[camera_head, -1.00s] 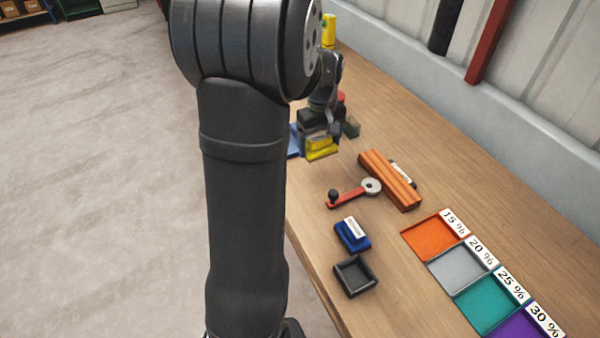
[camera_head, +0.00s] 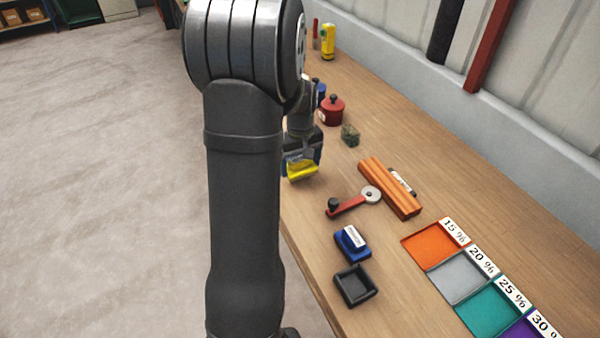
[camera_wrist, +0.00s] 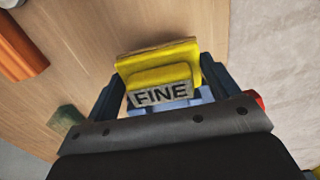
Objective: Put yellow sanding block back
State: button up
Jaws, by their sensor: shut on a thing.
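The yellow sanding block (camera_head: 299,170) is in my gripper (camera_head: 303,158), near the left edge of the wooden bench. In the wrist view the yellow block (camera_wrist: 158,62) sits between the two fingers of my gripper (camera_wrist: 160,84), its "FINE" label facing the camera. It appears held above the bench, but the exact height is hard to tell. A small black open tray (camera_head: 356,286) stands empty at the front. A blue block with a white label (camera_head: 352,243) stands just behind that tray.
A red crank with a grey disc (camera_head: 353,201) and an orange ribbed block (camera_head: 390,187) lie between my gripper and the tray. A red pot (camera_head: 332,110) and a small green block (camera_head: 350,135) stand behind. Coloured percentage trays (camera_head: 436,240) line the right.

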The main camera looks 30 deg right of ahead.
aim_at(300, 173)
jog(key=shift+f, duration=2.05)
jog(key=o, duration=1)
jog(key=shift+f, duration=0.15)
jog(key=shift+c, duration=0.2)
notch_tip(300, 173, up, 12)
jog(key=shift+r, duration=0.2)
jog(key=shift+f, duration=4.2)
